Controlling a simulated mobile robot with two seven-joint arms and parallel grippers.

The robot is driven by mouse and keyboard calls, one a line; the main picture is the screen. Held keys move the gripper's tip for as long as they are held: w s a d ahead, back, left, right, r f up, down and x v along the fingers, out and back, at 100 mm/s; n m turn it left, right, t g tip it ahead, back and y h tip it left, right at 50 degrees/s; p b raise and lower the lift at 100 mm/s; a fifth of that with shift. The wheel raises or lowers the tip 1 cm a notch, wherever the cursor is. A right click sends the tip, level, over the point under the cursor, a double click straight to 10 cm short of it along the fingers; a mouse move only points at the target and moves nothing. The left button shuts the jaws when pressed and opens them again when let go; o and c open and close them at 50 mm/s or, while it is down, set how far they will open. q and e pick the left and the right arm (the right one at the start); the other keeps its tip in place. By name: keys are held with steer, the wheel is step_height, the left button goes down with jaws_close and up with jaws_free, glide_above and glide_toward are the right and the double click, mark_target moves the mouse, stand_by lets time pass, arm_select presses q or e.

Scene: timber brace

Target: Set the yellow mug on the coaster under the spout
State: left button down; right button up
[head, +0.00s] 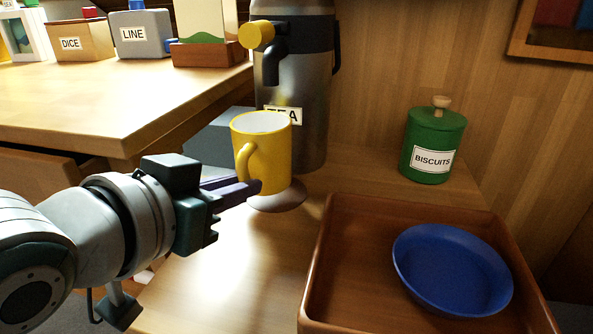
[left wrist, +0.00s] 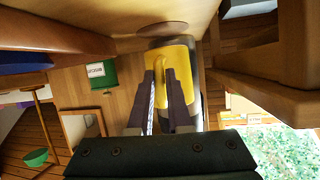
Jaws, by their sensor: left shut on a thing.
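The yellow mug (head: 270,150) is upright in the head view, below the spout (head: 272,68) of the urn labelled TEA (head: 312,120). My left gripper (head: 254,187) comes in from the left and is shut on the mug's handle. In the left wrist view the mug (left wrist: 180,58) shows between and beyond the dark fingers (left wrist: 160,76). The round brown coaster (head: 278,200) lies just under the mug, partly hidden by it; it also shows in the left wrist view (left wrist: 148,28). I cannot tell whether mug and coaster touch. My right gripper is not in view.
A brown tray (head: 318,262) holding a blue plate (head: 452,270) lies at front right. A green BISCUITS jar (head: 432,148) stands right of the urn. A grey box (head: 222,140) is behind the mug at left. A higher wooden desk (head: 110,105) rises at left.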

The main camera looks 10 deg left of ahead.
mark_target(260, 195)
arm_select(q)
steer(key=w, duration=0.3)
steer(key=shift+d+b, duration=0.3)
steer(key=shift+b, duration=0.05)
step_height(260, 195, down, 4)
steer(key=b, duration=0.2)
steer(key=shift+s+r+b, duration=0.1)
steer(key=shift+r+b, duration=0.1)
steer(key=shift+b, duration=0.1)
steer(key=shift+r, duration=0.1)
steer(key=c, duration=0.8)
jaws_free()
steer(key=shift+c, duration=0.2)
